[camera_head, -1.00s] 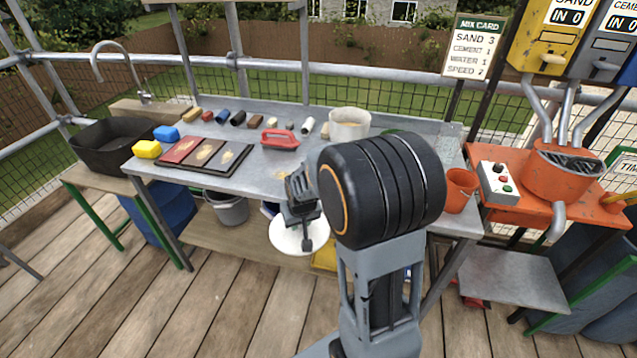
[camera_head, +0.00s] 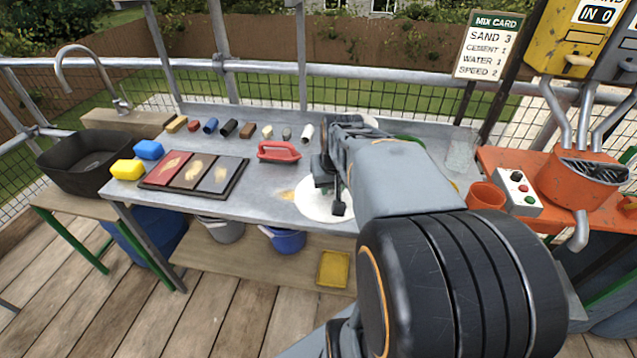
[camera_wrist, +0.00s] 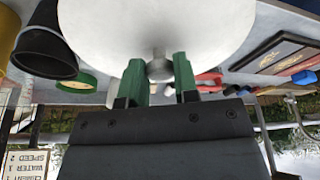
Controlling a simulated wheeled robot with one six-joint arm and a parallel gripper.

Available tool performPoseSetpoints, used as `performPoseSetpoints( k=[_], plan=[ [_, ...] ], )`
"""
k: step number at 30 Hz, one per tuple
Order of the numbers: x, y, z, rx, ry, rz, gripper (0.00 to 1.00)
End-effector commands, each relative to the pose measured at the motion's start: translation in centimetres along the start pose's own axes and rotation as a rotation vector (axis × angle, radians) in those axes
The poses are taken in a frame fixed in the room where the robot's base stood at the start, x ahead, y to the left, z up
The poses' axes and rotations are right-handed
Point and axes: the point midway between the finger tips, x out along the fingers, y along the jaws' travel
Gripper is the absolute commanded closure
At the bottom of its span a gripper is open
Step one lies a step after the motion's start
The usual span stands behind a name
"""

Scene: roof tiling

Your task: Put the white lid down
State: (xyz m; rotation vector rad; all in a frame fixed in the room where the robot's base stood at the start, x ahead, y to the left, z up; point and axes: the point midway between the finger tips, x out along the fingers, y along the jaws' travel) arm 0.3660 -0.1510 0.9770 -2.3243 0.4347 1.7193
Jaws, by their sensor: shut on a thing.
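The white lid (camera_head: 318,206) is a round white disc, seen in the head view over the front edge of the grey bench (camera_head: 262,203). In the wrist view the lid (camera_wrist: 150,30) fills the top middle, with a small grey knob (camera_wrist: 159,68). My gripper (camera_wrist: 158,76) has green fingers, one on each side of that knob, shut on it. In the head view my gripper (camera_head: 335,200) is over the lid, partly hiding it. I cannot tell whether the lid touches the bench.
A red-handled float (camera_head: 279,152), a tray of colour samples (camera_head: 240,178) and several small pieces lie on the bench. Yellow and blue sponges (camera_head: 127,169) are at its left. An orange cup (camera_head: 486,195) stands at the right. Blue and grey buckets (camera_head: 284,240) are below.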

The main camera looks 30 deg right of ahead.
Motion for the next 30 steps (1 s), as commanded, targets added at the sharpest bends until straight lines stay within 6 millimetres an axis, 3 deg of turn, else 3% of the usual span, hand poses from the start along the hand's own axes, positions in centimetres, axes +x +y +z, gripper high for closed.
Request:
performPoseSetpoints(
  k=[5, 13, 21, 30],
  plan=[
    [1.8, 0.7, -1.8, 0.004, -0.005, 0.000, 0.95],
    [6.6, 2.4, -7.3, 0.008, -0.005, 0.002, 0.95],
    [11.5, 3.1, -9.1, 0.005, -0.001, 0.001, 0.95],
    [12.9, 3.2, -9.8, 0.003, 0.001, 0.001, 0.95]
  ],
)
